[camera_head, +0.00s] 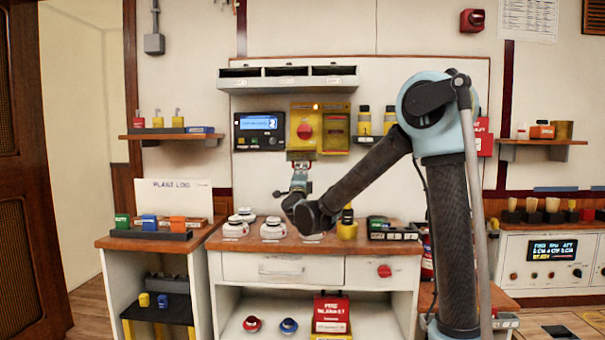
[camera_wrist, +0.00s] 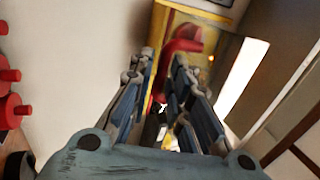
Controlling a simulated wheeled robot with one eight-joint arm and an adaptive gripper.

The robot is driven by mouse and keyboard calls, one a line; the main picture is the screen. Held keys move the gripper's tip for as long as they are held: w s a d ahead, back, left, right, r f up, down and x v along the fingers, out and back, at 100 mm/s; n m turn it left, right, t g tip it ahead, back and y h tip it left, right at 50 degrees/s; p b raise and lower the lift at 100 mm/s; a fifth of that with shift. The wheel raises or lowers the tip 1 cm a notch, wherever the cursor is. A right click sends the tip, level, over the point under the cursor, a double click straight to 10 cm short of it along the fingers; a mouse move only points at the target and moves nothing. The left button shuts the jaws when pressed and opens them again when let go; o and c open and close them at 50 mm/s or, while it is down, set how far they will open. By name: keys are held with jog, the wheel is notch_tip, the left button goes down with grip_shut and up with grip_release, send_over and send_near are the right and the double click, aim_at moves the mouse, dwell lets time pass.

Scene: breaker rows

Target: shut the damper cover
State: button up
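A yellow wall unit (camera_head: 319,108) hangs above the bench. Its left half has a round red knob (camera_head: 305,131); its right half has a red label and a yellow recess. A yellow flap (camera_head: 300,155) hangs below the left half; it looks like the damper cover, lowered open, though I cannot be sure. My gripper (camera_head: 302,167) is raised just under this flap. In the wrist view my gripper (camera_wrist: 163,82) has its fingers apart, with the red knob (camera_wrist: 185,40) beyond them. A thin yellow edge shows beside the left finger; whether they touch is unclear.
A shelf (camera_head: 288,77) is above. The air before the wall is mostly clear.

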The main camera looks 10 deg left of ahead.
jog(key=shift+x, duration=1.15)
jog(key=shift+c, duration=0.6)
grip_shut()
